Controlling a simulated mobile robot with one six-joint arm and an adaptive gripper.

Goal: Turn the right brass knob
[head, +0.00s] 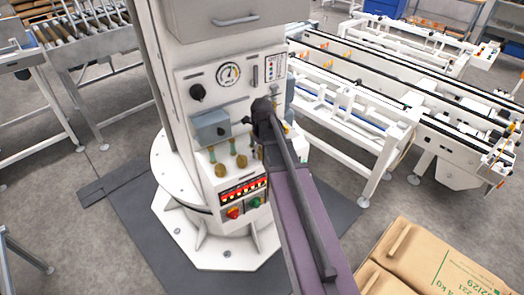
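Two brass knobs with green stems show on the front of the white column panel. The left brass knob (220,170) sits slightly lower in the picture. The right brass knob (242,161) is close to the left edge of my arm. My purple arm, with a dark tube along it, reaches up across the panel from the bottom. Its dark end lies to the upper right of the right knob. No gripper fingers can be made out; the arm hides the panel behind it.
Above the knobs are a grey box (211,128), a black rotary knob (197,92) and a round gauge (228,74). Below are a lit red strip (243,190), a red button (234,212) and a green button (255,203). Cardboard boxes (440,258) stand lower right.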

